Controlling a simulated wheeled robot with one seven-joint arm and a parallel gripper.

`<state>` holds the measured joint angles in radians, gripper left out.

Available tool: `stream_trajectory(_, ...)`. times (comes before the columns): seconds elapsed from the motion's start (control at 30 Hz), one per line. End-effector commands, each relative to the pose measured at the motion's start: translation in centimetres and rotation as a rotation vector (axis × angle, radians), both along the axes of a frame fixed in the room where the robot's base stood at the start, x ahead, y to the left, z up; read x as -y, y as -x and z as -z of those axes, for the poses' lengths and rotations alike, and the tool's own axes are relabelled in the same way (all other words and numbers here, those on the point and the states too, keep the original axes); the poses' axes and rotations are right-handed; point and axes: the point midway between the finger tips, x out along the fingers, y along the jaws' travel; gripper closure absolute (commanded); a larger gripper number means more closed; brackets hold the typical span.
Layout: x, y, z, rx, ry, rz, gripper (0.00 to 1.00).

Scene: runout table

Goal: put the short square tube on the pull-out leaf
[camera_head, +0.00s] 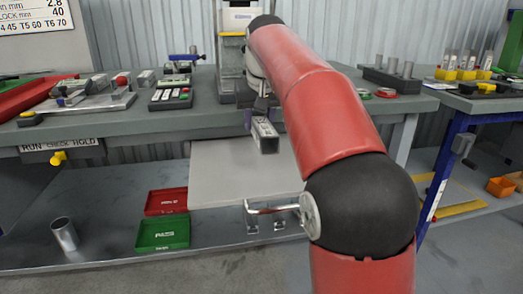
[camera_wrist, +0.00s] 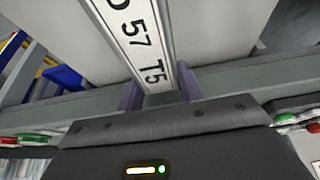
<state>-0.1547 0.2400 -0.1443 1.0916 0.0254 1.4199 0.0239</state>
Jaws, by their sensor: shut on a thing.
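The short square tube (camera_head: 265,136) is grey metal with a white label. In the wrist view the tube (camera_wrist: 140,35) shows a label reading "57 T5" and runs up between the jaws. My gripper (camera_wrist: 160,90) is shut on it, with one purple finger on each side. In the head view my gripper (camera_head: 250,118) is partly hidden behind the tube and my red arm. The pull-out leaf (camera_head: 235,178) is a plain grey panel, drawn out below the bench's front edge. The tube shows over its back part; I cannot tell the gap between them.
A metal handle (camera_head: 272,208) is at the leaf's front. A red tray (camera_head: 166,201), a green tray (camera_head: 162,233) and an upright round tube (camera_head: 64,234) are on the lower shelf. The bench top (camera_head: 120,117) holds a keypad (camera_head: 171,95) and fixtures. The leaf's visible surface is bare.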

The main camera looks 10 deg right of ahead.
Motion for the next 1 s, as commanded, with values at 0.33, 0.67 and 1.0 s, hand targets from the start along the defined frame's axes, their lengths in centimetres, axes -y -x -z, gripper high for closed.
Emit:
stream_trajectory(0.33, -0.1, -0.2, 2.6, 0.000, 0.000, -0.001, 0.90)
stream_trajectory(0.67, -0.3, -0.4, 5.2, 0.001, -0.001, -0.001, 0.90)
stream_trajectory(1.0, -0.3, -0.4, 5.4, 0.000, -0.001, -0.001, 0.59)
